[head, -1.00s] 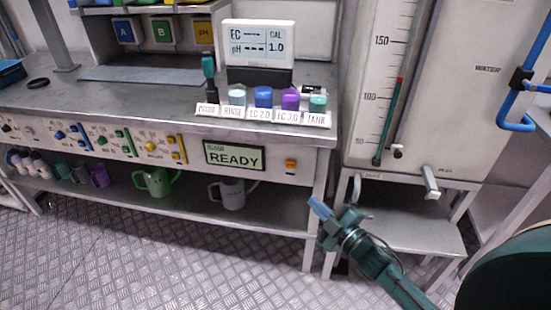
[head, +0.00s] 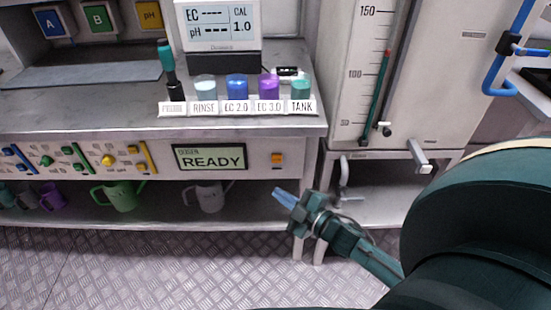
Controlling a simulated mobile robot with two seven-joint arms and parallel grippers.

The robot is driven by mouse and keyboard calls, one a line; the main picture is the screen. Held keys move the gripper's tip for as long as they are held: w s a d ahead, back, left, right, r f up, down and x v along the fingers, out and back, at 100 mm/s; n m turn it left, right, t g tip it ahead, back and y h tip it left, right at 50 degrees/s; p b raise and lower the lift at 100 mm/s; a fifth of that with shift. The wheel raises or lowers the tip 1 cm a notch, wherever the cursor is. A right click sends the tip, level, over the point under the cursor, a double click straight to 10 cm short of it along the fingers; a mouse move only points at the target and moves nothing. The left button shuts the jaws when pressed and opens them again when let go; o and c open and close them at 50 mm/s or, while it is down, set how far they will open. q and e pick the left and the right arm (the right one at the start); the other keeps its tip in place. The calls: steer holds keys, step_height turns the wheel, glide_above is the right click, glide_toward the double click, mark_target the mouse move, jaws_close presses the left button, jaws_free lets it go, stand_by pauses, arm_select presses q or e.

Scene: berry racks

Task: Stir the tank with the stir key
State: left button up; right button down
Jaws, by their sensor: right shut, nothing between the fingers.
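The tank (head: 448,70) is a large white box at the right, with a level scale and a thin tube with a red mark on its front. I cannot tell for sure which part is the stir key; a small orange switch (head: 277,158) sits on the bench's front panel, right of the READY display. My right gripper (head: 279,193) has blue fingertips and is shut and empty, in front of the bench's lower shelf, below and left of the tank. It appears apart from everything. My left gripper is out of view.
The bench (head: 125,115) carries a probe in a holder, several coloured cups with labels, and an EC/pH meter (head: 218,25). Mugs stand on the lower shelf (head: 160,207). A tap (head: 420,157) juts from the tank's lower front. Blue pipe runs at far right. Floor in front is clear.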

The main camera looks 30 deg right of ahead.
mark_target(282, 168)
steer(key=shift+w, duration=0.1)
arm_select(q)
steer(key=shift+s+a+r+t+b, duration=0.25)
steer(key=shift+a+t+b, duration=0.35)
steer(key=shift+b, duration=0.85)
arm_select(e)
steer(key=w+d, duration=0.4)
steer(key=w, duration=0.3)
steer(key=shift+w+d, duration=0.2)
steer(key=shift+d, duration=0.1)
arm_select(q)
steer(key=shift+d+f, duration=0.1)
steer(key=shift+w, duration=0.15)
arm_select(e)
steer(key=shift+w+d, duration=0.25)
steer(key=shift+w, duration=0.1)
